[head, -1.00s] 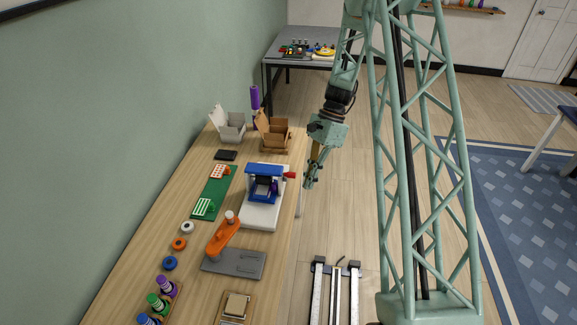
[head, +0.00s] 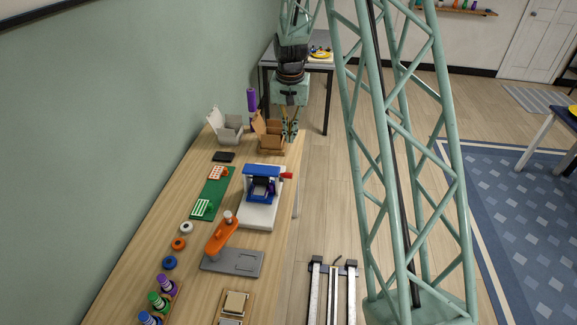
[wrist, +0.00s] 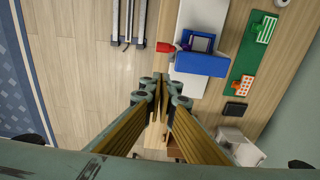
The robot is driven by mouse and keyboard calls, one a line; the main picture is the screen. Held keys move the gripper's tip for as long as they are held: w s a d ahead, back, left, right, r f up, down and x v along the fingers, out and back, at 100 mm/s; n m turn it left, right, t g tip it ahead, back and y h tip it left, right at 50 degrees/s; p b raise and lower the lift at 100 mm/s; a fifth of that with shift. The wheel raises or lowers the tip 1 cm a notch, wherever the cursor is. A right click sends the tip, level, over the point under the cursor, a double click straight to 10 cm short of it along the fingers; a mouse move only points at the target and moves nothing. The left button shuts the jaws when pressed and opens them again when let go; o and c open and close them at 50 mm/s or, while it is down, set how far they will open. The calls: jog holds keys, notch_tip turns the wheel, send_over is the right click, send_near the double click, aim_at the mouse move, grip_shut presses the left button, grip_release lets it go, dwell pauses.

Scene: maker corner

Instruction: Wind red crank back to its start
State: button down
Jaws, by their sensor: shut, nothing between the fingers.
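The red crank (head: 286,175) sticks out from the right side of the blue-framed device (head: 262,169), which stands on a white base (head: 258,216) on the workbench. The wrist view also shows the red crank (wrist: 165,47) beside the blue frame (wrist: 202,64). My gripper (head: 289,138) hangs at the far end of the bench, beyond the crank and in front of part of the brown box. In the wrist view my gripper (wrist: 162,86) is shut with its fingertips together and empty. It is apart from the crank.
The open brown box (head: 268,129) and the white box (head: 226,127) stand at the bench's far end.

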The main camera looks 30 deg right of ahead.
jog(key=shift+f, duration=0.15)
send_over(288, 173)
jog(key=w+d, duration=0.3)
jog(key=shift+f, duration=4.95)
jog(key=shift+s+a+f+p, duration=0.3)
jog(key=shift+s+a+f, duration=0.25)
jog(key=shift+f, duration=0.2)
jog(key=shift+s+a+f+p, duration=0.3)
jog(key=shift+s+a+f, duration=0.2)
jog(key=shift+f, duration=0.2)
jog(key=shift+s+a+f+b, duration=0.25)
jog(key=shift+s+f+b, duration=0.15)
jog(key=shift+b, duration=0.35)
jog(key=shift+s+a, duration=0.15)
jog(key=shift+s, duration=0.05)
jog(key=shift+w, duration=0.1)
